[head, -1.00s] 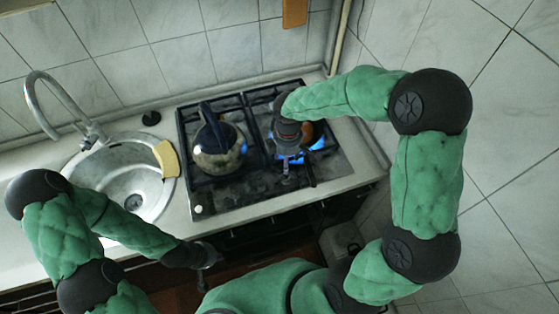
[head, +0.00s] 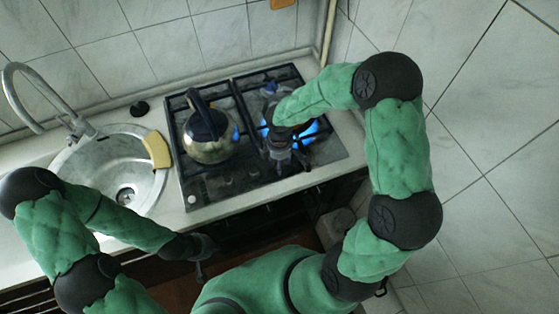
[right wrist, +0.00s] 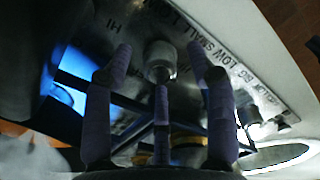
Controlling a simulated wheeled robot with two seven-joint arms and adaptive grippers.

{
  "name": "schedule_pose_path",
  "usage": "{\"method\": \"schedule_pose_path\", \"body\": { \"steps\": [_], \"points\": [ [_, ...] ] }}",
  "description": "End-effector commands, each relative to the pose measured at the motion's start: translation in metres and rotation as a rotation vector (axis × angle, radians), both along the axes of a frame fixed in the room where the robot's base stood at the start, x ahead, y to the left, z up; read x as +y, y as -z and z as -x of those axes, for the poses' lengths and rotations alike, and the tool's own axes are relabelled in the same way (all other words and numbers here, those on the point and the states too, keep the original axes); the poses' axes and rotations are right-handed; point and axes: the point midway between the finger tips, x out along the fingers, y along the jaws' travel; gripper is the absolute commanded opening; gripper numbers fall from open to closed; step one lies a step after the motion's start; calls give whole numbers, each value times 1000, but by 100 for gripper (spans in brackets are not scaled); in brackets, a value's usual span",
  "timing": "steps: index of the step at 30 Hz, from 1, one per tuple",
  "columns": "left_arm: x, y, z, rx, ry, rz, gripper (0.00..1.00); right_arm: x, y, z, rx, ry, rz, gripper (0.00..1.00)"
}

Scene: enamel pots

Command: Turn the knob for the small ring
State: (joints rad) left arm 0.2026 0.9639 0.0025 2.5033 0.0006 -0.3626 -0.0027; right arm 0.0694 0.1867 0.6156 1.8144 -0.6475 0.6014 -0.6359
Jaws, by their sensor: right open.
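In the right wrist view a pale round knob (right wrist: 160,58) sits on the dark hob panel with printed HI and LOW SMALL marks. My right gripper (right wrist: 160,72) is open, its purple fingers on either side of that knob; I cannot tell whether they touch it. A second knob (right wrist: 246,115) is at the right there. In the head view my right gripper (head: 288,158) is over the front right of the black hob (head: 230,187), and the arm hides part of it. My left gripper (head: 201,262) hangs in front of the counter; its fingers are unclear.
A shiny kettle (head: 210,148) stands on the left burners. Blue flame (head: 309,132) shows at the right burners, close to my right arm. A sink (head: 110,170) with a yellow sponge (head: 157,149) lies to the left. Tiled walls bound the back and right.

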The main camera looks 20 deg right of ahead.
Motion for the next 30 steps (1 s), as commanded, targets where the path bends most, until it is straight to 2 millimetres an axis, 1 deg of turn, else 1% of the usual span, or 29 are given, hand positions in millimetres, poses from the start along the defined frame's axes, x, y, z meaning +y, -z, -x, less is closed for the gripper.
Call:
{"method": "schedule_pose_path", "body": {
  "steps": [6,7,8,9,11,12,13,23,30],
  "points": [
    [0,0,0,0,0,0,0,0,0,0,-1,0,0,57],
    [0,0,0,0,0,0,0,0,0,0,-1,0,0,54],
    [0,0,0,0,0,0,0,0,0,0,-1,0,0,46],
    [0,0,0,0,0,0,0,0,0,0,-1,0,0,34],
    [0,0,0,0,0,0,0,0,0,0,-1,0,0,17],
    [0,0,0,0,0,0,0,0,0,0,-1,0,0,6],
    [0,0,0,0,0,0,0,0,0,0,-1,0,0,0],
    [0,2,0,0,0,0,0,0,0,0,-1,27,0,0],
    [0,11,0,0,0,0,0,0,1,-1,-3,146,2,0]
  ]
}}
